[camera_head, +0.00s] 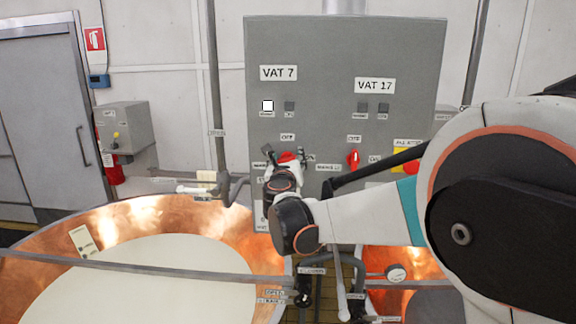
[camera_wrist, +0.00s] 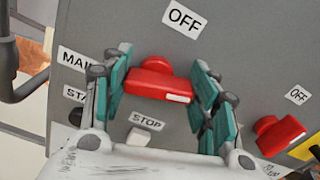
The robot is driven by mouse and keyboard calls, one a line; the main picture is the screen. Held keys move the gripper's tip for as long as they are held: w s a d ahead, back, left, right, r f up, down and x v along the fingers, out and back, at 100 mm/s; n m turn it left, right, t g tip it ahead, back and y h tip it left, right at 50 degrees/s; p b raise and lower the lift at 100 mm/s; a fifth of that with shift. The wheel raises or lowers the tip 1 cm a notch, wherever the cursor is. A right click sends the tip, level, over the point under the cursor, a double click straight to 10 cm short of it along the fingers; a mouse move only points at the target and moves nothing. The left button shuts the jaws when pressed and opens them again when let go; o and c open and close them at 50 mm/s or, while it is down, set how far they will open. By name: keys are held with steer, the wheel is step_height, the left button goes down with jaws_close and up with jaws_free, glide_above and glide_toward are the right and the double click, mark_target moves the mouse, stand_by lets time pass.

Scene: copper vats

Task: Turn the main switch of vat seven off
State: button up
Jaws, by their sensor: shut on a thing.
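The grey control panel (camera_head: 330,50) carries the VAT 7 label (camera_head: 278,72) on its left half. Below it is the red main switch (camera_head: 287,156), under an OFF label (camera_head: 287,137). My gripper (camera_head: 286,160) is at this switch and partly hides it. In the wrist view the red switch handle (camera_wrist: 158,84) lies between my green-padded fingers, which are shut on it. The handle lies crosswise in that view, its white mark at the right end, turned away from the OFF label (camera_wrist: 183,18) above.
A second red switch (camera_head: 352,159) sits to the right under VAT 17. Vat seven's indicator (camera_head: 267,105) shows white. A STOP label (camera_wrist: 146,121) and pale button are below the gripped handle. A copper vat (camera_head: 140,215) and pipes stand in front of the panel.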

steer(key=n+b, duration=0.2)
steer(key=n, duration=0.1)
steer(key=shift+a+f+n, duration=0.1)
steer(key=shift+n, duration=0.3)
steer(key=n+b, duration=0.1)
steer(key=n, duration=0.2)
steer(key=shift+a+n+b, duration=0.1)
steer(key=shift+n+b, duration=0.2)
steer(key=shift+b, duration=0.1)
steer(key=n+b, duration=0.1)
steer(key=n, duration=0.3)
steer(key=shift+a+b, duration=0.1)
steer(key=shift+b, duration=0.25)
steer(key=shift+n+b, duration=0.45)
steer(key=shift+n, duration=1.45)
steer(key=o, duration=1.1)
steer(key=shift+a, duration=0.1)
